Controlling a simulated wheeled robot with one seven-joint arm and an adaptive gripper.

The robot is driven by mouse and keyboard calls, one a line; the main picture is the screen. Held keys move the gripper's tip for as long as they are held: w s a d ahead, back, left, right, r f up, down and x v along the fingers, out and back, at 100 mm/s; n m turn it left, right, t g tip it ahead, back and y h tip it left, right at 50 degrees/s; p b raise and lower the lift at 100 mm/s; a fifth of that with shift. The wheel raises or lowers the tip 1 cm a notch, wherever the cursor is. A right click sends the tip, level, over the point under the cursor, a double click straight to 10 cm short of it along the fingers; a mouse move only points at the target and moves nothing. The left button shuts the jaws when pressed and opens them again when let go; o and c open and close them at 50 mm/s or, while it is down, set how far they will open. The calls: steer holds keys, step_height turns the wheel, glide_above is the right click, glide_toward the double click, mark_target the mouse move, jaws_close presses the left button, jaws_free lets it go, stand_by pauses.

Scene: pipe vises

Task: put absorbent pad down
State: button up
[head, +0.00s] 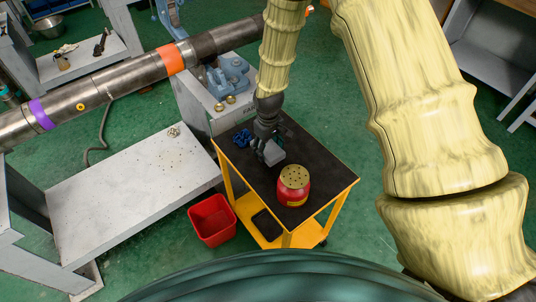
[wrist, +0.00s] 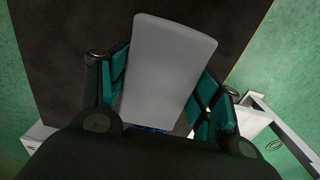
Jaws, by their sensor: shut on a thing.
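The absorbent pad is a grey block (head: 273,153) over the dark top of the yellow cart. It also fills the middle of the wrist view (wrist: 168,65). My gripper (head: 265,146) is shut on the pad, with one teal-lined finger on each side of it in the wrist view (wrist: 162,95). The pad is close over the cart top (head: 328,178); I cannot tell whether it touches. The lower end of the pad is partly hidden by my gripper in the wrist view.
A red can with a perforated lid (head: 294,186) stands right of the pad on the cart. A blue part (head: 242,138) lies at the cart's left edge. A red bin (head: 212,220) is on the floor beside the cart. A large pipe (head: 125,83) crosses the upper left. The cart's right side is clear.

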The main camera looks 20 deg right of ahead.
mark_target(269, 148)
steer(key=shift+s, duration=0.2)
steer(key=shift+f, duration=0.4)
steer(key=shift+f+p, duration=0.4)
steer(key=shift+f, duration=1.25)
steer(key=shift+f, duration=0.1)
steer(key=o, duration=1)
steer(key=shift+r, duration=0.2)
steer(key=shift+r+b, duration=1.25)
steer(key=shift+r, duration=4.65)
